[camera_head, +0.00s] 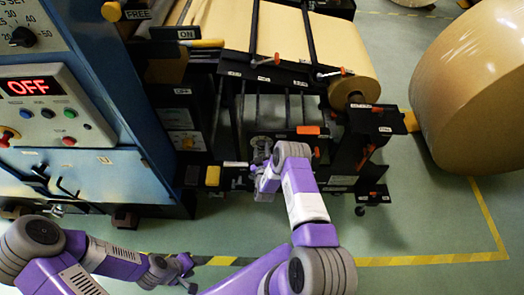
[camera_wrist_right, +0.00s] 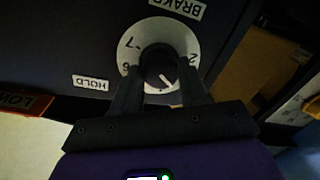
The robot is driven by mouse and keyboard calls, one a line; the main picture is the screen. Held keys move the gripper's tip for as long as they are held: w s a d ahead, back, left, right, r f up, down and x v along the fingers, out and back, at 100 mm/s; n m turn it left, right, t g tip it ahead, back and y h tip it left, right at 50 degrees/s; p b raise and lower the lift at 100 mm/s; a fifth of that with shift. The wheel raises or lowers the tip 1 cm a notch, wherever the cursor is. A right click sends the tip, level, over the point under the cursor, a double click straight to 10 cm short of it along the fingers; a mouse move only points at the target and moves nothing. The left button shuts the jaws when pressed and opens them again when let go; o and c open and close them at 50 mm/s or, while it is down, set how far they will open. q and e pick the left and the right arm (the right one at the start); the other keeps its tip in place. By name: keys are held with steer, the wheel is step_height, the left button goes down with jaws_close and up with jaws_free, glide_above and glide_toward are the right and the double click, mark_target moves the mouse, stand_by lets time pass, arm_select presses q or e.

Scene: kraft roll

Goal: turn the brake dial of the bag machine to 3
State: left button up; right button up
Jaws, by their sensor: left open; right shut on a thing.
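The brake dial (camera_wrist_right: 158,60) shows in the right wrist view as a dark knob on a pale numbered ring, under a BRAKE label (camera_wrist_right: 178,8). My right gripper (camera_wrist_right: 160,85) is shut on the knob, one finger on each side. A white pointer mark on the knob points toward the lower right, between the fingers. A 2 shows at the ring's right; the fingers hide part of the scale, and I cannot tell the exact setting. In the head view my right gripper (camera_head: 262,170) is at the front of the bag machine. My left gripper (camera_head: 184,268) is open and empty, low over the floor.
A HOLD label (camera_wrist_right: 91,82) is beside the dial. A blue cabinet (camera_head: 100,172) with a red OFF display (camera_head: 27,85) stands at left. A kraft roll (camera_head: 310,45) lies in the machine; a larger roll (camera_head: 475,90) stands at right. Green floor (camera_head: 430,220) is free at lower right.

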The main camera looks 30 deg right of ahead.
steer(key=shift+n, duration=1.1)
steer(key=o, duration=1.1)
steer(key=shift+c, duration=0.2)
steer(key=v, duration=0.7)
steer(key=shift+s+a+p, duration=0.2)
steer(key=shift+s+p, duration=0.05)
steer(key=shift+p, duration=0.2)
steer(key=shift+r, duration=0.1)
